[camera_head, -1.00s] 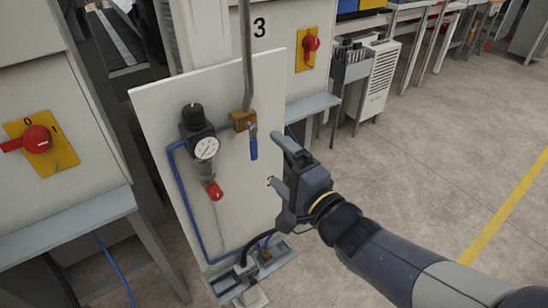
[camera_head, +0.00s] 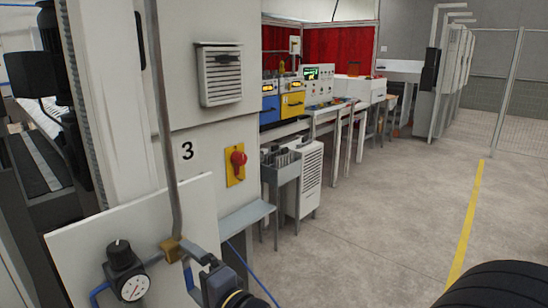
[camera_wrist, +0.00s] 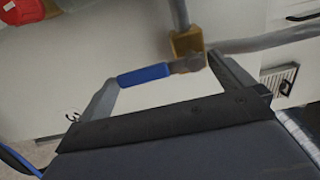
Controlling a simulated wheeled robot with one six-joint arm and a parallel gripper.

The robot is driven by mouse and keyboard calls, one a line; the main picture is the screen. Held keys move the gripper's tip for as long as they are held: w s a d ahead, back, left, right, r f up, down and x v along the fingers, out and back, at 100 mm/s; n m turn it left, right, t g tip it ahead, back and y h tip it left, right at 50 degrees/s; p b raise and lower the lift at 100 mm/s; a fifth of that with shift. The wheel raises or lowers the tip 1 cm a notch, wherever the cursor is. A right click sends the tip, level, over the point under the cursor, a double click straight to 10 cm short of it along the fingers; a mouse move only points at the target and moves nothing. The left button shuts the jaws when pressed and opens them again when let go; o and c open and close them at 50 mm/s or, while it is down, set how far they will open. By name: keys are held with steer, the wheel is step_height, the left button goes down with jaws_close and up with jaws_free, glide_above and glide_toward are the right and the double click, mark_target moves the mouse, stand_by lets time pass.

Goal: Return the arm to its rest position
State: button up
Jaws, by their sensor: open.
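My gripper (camera_head: 205,262) is low in the head view, partly cut off by the bottom edge, in front of the white panel (camera_head: 80,250). In the wrist view my gripper (camera_wrist: 162,70) has its two fingers spread wide, with nothing clasped between them. The blue valve lever (camera_wrist: 145,75) shows in the gap between the fingers, reaching from the brass valve (camera_wrist: 188,45). I cannot tell how far beyond the fingertips it is. In the head view the brass valve (camera_head: 173,249) is just left of the fingers. A dark rounded part of my arm fills the bottom right corner.
A pressure gauge (camera_head: 134,288) and black regulator knob (camera_head: 119,255) are on the panel. A grey pipe (camera_head: 160,110) rises from the valve. A red switch (camera_head: 238,160) is on the machine wall. Benches with equipment stand behind. Open floor (camera_head: 380,210) lies right.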

steer(key=shift+x, duration=1.55)
steer(key=shift+d, duration=0.1)
